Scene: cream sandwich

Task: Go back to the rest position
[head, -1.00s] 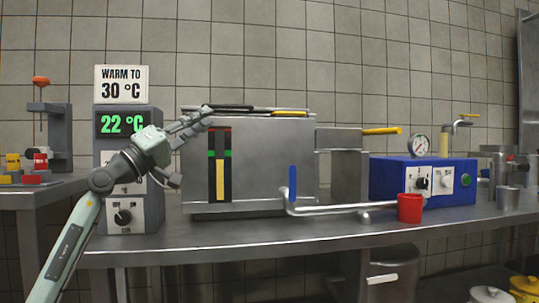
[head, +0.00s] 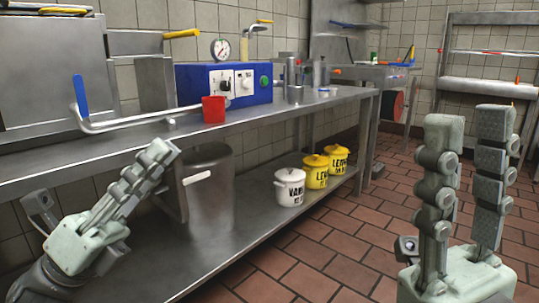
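My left gripper (head: 165,152) is at the lower left of the head view, in front of the long steel table. Its fingers point up and to the right, seen from the side and overlapping, so any gap is hidden. Nothing shows at its fingertips. My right gripper (head: 470,114) stands upright at the lower right. Its two fingers are apart with nothing between them. It is over the tiled floor, clear of the table.
The steel table (head: 300,108) carries a blue control box (head: 190,88), a red cup (head: 214,110) and a tank with a blue-handled pipe (head: 81,96). Its lower shelf holds a steel bin (head: 210,205), a white pot (head: 289,188) and yellow pots (head: 316,172). Floor (head: 330,240) is open at right.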

